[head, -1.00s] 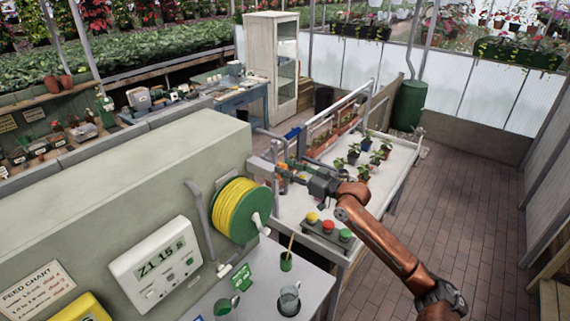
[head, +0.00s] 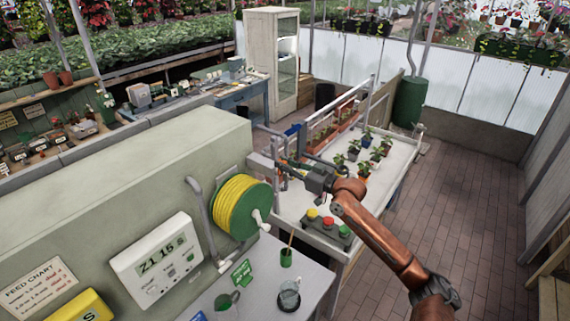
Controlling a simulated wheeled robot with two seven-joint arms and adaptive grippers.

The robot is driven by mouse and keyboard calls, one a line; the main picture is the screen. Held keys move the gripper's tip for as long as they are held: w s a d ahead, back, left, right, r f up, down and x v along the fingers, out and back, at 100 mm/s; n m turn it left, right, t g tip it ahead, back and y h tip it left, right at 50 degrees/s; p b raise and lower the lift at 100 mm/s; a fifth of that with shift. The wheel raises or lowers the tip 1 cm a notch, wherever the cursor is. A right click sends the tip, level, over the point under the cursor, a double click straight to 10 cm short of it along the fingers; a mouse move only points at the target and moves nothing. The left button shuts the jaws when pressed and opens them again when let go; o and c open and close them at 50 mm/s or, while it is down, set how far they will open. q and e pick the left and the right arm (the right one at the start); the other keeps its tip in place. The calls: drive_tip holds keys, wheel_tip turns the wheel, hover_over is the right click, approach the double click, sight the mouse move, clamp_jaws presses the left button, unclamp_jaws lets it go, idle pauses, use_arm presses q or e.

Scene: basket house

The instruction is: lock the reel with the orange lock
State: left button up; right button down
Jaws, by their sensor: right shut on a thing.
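The reel (head: 241,208), green with yellow hose wound on it, is mounted on the side of the grey-green wall unit. My right gripper (head: 284,168) is just right of and behind the reel, by the grey post at the end of the white bench, apart from the reel. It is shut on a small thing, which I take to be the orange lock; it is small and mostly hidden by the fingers. My left gripper is out of view.
A white bench (head: 398,183) with potted seedlings and a panel of coloured buttons (head: 328,223) lies under my right arm. A small table in front holds a green cup (head: 286,258) and a glass jar (head: 289,296). The brick floor at right is clear.

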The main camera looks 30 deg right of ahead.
sight(277, 173)
drive_tip(key=shift+d, duration=0.15)
drive_tip(key=shift+n+b, duration=0.3)
drive_tip(key=a+n+b, duration=0.1)
drive_tip(key=n, duration=0.1)
drive_tip(key=a+n+b, duration=0.1)
drive_tip(key=n+b, duration=0.1)
drive_tip(key=s+a+f+n+b, duration=0.1)
drive_tip(key=n, duration=0.1)
drive_tip(key=shift+s+f+n, duration=0.1)
drive_tip(key=shift+n, duration=0.2)
drive_tip(key=n, duration=0.1)
drive_tip(key=a+f+n+b, duration=0.1)
drive_tip(key=shift+s+n, duration=0.15)
drive_tip(key=shift+n, duration=0.15)
drive_tip(key=shift+s+a+f+n+b, duration=0.15)
drive_tip(key=shift+f+n+b, duration=0.4)
drive_tip(key=shift+n, duration=0.8)
drive_tip(key=shift+s+a+f+n+b, duration=0.1)
drive_tip(key=shift+a+f+n+b, duration=0.3)
drive_tip(key=shift+n, duration=1)
drive_tip(key=shift+s+a+f+n+b, duration=0.1)
drive_tip(key=shift+f+n+b, duration=0.5)
drive_tip(key=shift+n, duration=0.75)
drive_tip(key=shift+f, duration=0.2)
